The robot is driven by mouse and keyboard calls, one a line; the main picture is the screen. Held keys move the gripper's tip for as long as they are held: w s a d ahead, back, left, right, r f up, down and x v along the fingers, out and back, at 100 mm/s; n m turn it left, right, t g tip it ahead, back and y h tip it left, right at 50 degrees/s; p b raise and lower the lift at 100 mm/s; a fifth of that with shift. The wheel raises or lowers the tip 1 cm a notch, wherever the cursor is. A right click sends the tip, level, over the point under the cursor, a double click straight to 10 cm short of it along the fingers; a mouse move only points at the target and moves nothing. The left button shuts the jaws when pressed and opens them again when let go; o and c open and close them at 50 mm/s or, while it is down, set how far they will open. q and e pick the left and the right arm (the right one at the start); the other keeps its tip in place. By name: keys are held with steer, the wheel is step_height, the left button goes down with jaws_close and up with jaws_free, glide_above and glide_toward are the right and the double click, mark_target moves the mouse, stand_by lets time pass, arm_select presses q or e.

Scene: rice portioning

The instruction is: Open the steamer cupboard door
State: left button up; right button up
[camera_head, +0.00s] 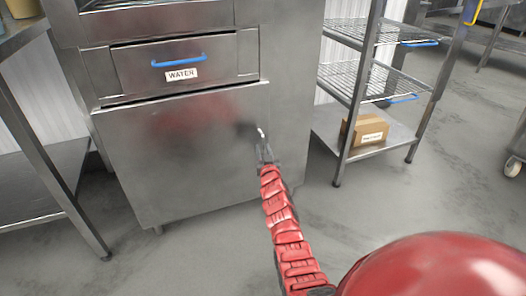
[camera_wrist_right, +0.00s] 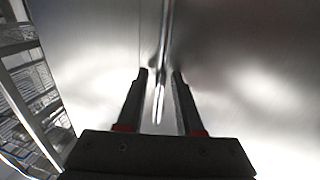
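The steamer cupboard door (camera_head: 180,165) is the large steel panel under the drawer in the head view, and it looks shut. Its handle (camera_head: 262,133) is a thin bright upright bar near the door's right edge, mostly hidden by my gripper. My right gripper (camera_head: 264,151) is at the handle. In the right wrist view, my right gripper (camera_wrist_right: 160,74) is open, with the metal handle bar (camera_wrist_right: 164,50) standing between its two dark fingers. A gap seems to show on each side of the bar. My left gripper is not in view.
A drawer (camera_head: 215,72) with a blue handle and a WATER label is above the door. A wire rack (camera_head: 362,90) with a cardboard box (camera_head: 364,130) stands to the right. A steel table (camera_head: 45,165) stands to the left. The floor (camera_head: 190,255) before the door is clear.

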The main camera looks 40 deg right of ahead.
jaws_close()
stand_by(1.2)
